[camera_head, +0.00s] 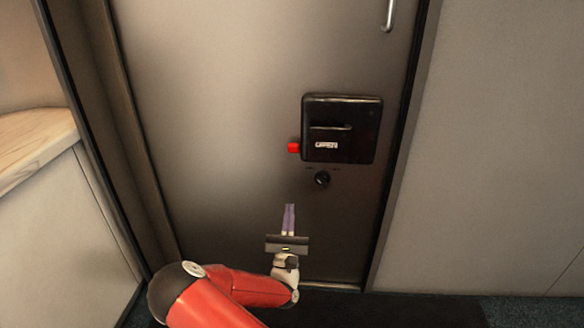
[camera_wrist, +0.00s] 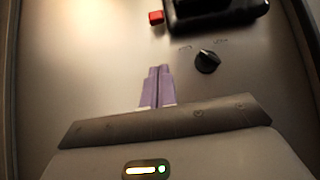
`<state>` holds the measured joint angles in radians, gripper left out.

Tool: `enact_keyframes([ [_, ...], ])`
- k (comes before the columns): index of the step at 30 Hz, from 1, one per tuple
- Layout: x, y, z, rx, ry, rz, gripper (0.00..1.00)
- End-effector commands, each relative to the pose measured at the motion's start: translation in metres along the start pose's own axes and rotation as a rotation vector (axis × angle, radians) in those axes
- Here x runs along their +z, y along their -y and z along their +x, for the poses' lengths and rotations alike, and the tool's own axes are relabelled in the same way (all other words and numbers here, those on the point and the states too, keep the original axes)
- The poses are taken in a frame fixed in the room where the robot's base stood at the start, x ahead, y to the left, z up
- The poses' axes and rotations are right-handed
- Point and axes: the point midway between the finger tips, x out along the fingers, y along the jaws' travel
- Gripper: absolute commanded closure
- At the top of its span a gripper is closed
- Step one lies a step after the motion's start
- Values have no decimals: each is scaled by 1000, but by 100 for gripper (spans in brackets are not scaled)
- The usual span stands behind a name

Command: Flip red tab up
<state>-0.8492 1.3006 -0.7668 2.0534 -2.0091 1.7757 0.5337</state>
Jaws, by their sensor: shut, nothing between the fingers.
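The red tab (camera_head: 293,148) sticks out from the left side of a black lock box (camera_head: 342,128) on the door. It also shows at the top of the wrist view (camera_wrist: 156,17), beside the lower left of the box (camera_wrist: 215,10). My gripper (camera_head: 289,206) is shut and empty, its two purple fingers side by side and pointing up. In the head view it is below the tab and slightly left of it at the fingertips. In the wrist view my fingertips (camera_wrist: 159,68) are below the tab, with a gap between them.
A round black knob (camera_head: 321,179) sits on the door just under the box, right of my fingertips. The grey door (camera_head: 210,120) has a metal handle (camera_head: 389,14) at upper right. A wooden counter (camera_head: 35,145) stands at left.

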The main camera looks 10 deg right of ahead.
Motion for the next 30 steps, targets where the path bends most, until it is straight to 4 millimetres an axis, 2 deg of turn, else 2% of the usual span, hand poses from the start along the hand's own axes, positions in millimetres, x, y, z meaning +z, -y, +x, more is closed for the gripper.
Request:
enact_keyframes([
  [8,0,1,8,-4,1,-1,100],
  [11,0,1,21,-6,1,0,100],
  [23,0,2,104,-6,2,0,100],
  [25,11,2,112,-6,2,0,100],
  [30,24,2,124,-5,0,-1,100],
])
